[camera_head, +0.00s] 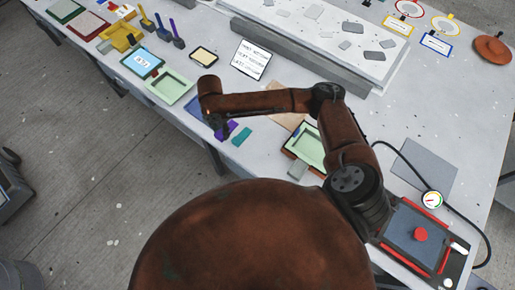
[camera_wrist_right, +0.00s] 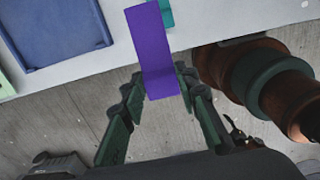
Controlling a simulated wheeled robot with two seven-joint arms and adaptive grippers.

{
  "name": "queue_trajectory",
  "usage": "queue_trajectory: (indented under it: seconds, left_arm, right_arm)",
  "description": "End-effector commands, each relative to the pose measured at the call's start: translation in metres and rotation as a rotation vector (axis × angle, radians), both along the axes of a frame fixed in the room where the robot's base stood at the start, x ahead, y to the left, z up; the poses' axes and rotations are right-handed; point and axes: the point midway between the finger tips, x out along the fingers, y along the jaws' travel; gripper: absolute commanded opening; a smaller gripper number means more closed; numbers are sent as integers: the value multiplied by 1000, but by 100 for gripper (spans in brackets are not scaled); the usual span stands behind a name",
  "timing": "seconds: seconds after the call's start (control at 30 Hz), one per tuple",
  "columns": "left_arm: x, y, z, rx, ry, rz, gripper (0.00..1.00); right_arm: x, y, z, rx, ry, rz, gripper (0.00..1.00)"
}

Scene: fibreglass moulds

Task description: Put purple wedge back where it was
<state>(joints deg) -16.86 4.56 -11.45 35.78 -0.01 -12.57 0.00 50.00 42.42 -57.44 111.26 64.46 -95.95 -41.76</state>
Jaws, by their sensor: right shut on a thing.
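The purple wedge (camera_wrist_right: 152,40) is a long piece with a bend, in the wrist view. My right gripper (camera_wrist_right: 160,86) is shut on its near end, with a finger on each side. In the head view my right gripper (camera_head: 221,130) is low at the table's front edge, and a bit of the purple wedge (camera_head: 232,126) shows beside it. A teal wedge (camera_head: 242,136) lies just right of it and shows partly behind the purple one in the wrist view (camera_wrist_right: 167,13). I cannot tell whether the purple wedge touches the table. My left gripper is not in view.
A blue tray (camera_wrist_right: 50,62) lies left of the purple wedge. A light green tray (camera_head: 155,91) is further left, and another green tray (camera_head: 290,153) is right. A lettered white card (camera_head: 251,60) lies behind. The table's front edge is close, with floor below.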

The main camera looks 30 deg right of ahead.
Motion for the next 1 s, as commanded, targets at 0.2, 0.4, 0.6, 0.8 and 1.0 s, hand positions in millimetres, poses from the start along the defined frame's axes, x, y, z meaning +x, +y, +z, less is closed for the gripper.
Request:
queue_trajectory:
  seconds: [0.2,0.4,0.6,0.8,1.0]
  left_arm:
    - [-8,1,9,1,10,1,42]
    - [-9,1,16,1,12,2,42]
    - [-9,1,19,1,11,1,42]
    - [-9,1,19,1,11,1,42]
    - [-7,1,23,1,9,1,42]
  right_arm:
    - [-32,-39,-21,-4,6,-3,5]
    - [-61,-72,-45,-3,7,-3,5]
    - [-76,-91,-77,-2,4,-2,5]
    - [-81,-98,-89,-1,2,-2,5]
    - [-88,-103,-109,0,5,-3,5]
